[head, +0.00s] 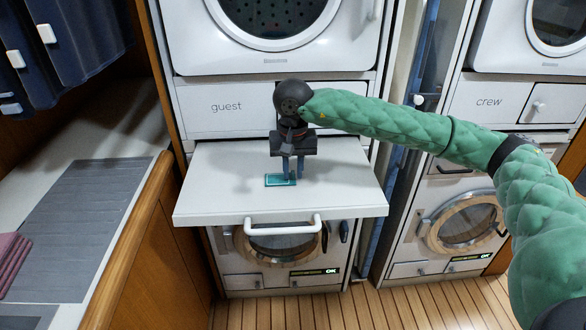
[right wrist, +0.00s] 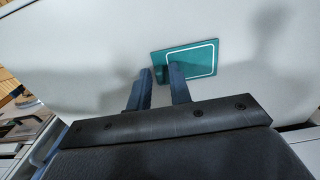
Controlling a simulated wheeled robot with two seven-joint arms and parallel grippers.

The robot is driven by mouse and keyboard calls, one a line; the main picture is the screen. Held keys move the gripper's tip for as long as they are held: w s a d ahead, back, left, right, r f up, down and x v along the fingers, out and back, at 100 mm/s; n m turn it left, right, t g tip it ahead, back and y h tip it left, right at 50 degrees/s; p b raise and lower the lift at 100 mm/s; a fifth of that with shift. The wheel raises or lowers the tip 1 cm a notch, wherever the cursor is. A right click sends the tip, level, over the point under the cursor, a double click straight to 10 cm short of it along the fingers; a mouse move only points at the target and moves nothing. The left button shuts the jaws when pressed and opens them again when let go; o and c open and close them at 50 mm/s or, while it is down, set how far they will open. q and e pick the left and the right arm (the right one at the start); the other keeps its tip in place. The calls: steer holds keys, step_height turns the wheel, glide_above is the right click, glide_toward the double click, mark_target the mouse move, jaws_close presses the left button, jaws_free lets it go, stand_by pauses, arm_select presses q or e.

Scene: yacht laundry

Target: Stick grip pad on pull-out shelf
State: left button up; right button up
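The grip pad is a small flat teal rectangle with a pale outline (head: 273,181), lying on the white pull-out shelf (head: 230,185). It also shows in the right wrist view (right wrist: 195,58), flat against the pale shelf surface. My right gripper (head: 293,178) points down over the shelf, its fingertips at the pad's right part in the head view. My left gripper is out of view.
A white handle (head: 283,228) runs along the shelf's front, above a lower round-door machine (head: 280,247). A drawer front marked "guest" (head: 227,122) is behind. A counter with a grey mat (head: 85,210) stands at left. Most of the shelf is clear.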

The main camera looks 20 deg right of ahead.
steer(key=shift+r, duration=0.15)
steer(key=shift+r+b, duration=0.3)
steer(key=shift+r, duration=1.1)
steer(key=shift+o, duration=0.2)
steer(key=o, duration=0.5)
steer(key=shift+o, duration=0.2)
steer(key=shift+r, duration=1.5)
steer(key=o, duration=0.5)
steer(key=shift+o, duration=0.2)
